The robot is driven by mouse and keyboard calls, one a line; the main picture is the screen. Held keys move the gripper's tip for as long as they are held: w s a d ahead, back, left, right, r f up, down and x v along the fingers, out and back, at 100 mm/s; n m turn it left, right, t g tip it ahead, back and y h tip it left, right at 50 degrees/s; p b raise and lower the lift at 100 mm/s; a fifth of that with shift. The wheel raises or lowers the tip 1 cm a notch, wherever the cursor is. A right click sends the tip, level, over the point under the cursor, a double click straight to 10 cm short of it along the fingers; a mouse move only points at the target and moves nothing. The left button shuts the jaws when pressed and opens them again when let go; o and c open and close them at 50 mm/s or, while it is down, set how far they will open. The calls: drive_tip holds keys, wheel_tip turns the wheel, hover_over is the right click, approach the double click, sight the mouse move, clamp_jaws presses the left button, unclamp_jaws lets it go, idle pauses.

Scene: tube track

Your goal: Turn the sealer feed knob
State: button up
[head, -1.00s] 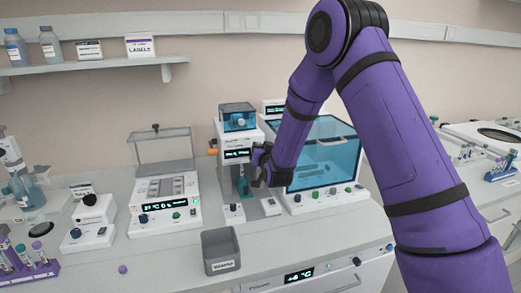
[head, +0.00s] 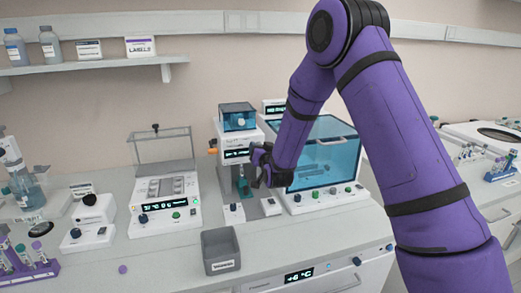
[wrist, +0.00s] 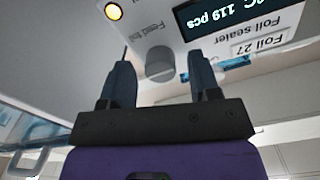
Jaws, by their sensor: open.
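The foil sealer (head: 237,142) is a white unit with a lit display and a blue-windowed top, at the middle of the head view. In the wrist view its panel (wrist: 228,57) appears upside down, with a display reading 119 pcs. The grey round feed knob (wrist: 160,65) sits on this panel beside the feed label. My gripper (wrist: 161,62) is open, with one dark blue finger on each side of the knob in the picture and visible gaps to both. I cannot tell whether the fingertips reach around it. In the head view my gripper (head: 258,164) is at the sealer's right front, and the knob is hidden.
A blue-windowed cabinet (head: 327,160) stands close to the right of my gripper. A grey bin (head: 220,250) sits in front of the sealer. A white device with a clear lid (head: 165,205) stands to the left. An amber round light (wrist: 113,12) is near the knob.

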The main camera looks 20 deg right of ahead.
drive_tip(key=s, duration=1)
drive_tip(key=shift+s, duration=0.25)
drive_tip(key=s+d+r+n+g, duration=0.25)
drive_tip(key=s+r+g, duration=0.35)
drive_tip(key=s+r, duration=0.6)
drive_tip(key=s+d+r+g, duration=0.2)
drive_tip(key=s+r+g, duration=0.1)
drive_tip(key=s, duration=1)
drive_tip(key=s+d+r+g, duration=0.2)
drive_tip(key=s+r+g, duration=0.1)
drive_tip(key=s, duration=1)
drive_tip(key=shift+r+g, duration=0.4)
drive_tip(key=shift+r, duration=0.3)
